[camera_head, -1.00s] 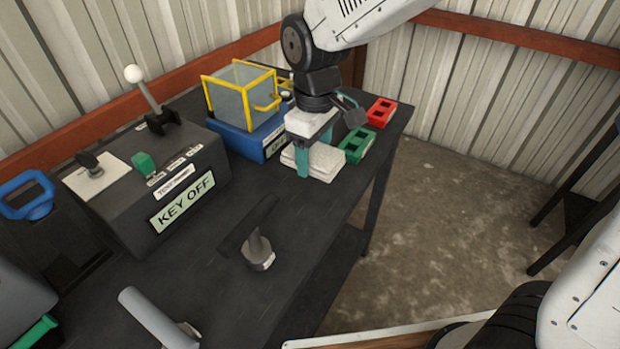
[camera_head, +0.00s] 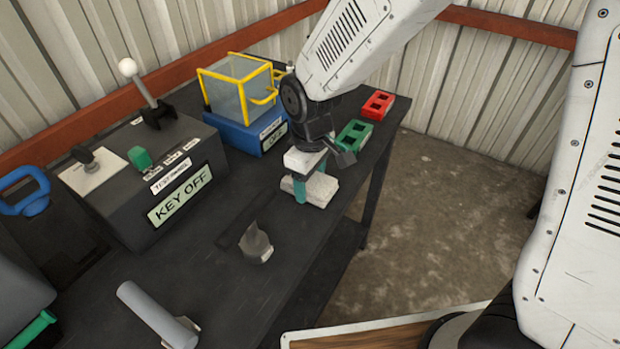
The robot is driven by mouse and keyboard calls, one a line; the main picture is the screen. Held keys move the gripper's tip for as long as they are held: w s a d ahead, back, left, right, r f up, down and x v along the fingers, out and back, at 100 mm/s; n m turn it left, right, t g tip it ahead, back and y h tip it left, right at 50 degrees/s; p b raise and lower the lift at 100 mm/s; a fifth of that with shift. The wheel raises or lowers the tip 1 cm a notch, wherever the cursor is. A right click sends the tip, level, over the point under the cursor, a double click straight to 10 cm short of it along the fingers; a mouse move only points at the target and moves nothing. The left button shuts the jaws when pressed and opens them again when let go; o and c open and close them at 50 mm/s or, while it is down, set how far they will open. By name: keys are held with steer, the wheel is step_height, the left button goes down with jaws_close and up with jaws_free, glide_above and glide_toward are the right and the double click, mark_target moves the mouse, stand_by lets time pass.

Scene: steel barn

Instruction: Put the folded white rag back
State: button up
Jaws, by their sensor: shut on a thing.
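The folded white rag (camera_head: 317,190) is a thick pale block between the teal fingers of my gripper (camera_head: 311,186). My gripper points down and is shut on the rag. The rag is at the right edge of the dark bench (camera_head: 225,282). I cannot tell whether its underside touches the bench top. The near finger hides part of the rag.
Behind stand a green block (camera_head: 354,135), a red block (camera_head: 377,106) and a yellow-framed clear box on a blue base (camera_head: 262,137). A control box marked KEY OFF (camera_head: 150,190) is at left. A grey-black handle (camera_head: 255,243) and a grey cylinder (camera_head: 155,315) are in front.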

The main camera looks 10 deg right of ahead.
steer(key=o, duration=1)
steer(key=shift+f, duration=0.1)
step_height(320, 180, up, 12)
steer(key=s+d+r+m, duration=0.2)
steer(key=s+d+r, duration=0.15)
steer(key=d, duration=0.25)
steer(key=s+d+r+m, duration=0.3)
steer(key=s+d, duration=0.1)
steer(key=d, duration=0.2)
steer(key=s+d+m+t, duration=0.1)
steer(key=s+d+m, duration=0.4)
steer(key=s+d, duration=0.3)
steer(key=s, duration=0.4)
steer(key=shift+d+r, duration=0.2)
steer(key=shift+d, duration=0.1)
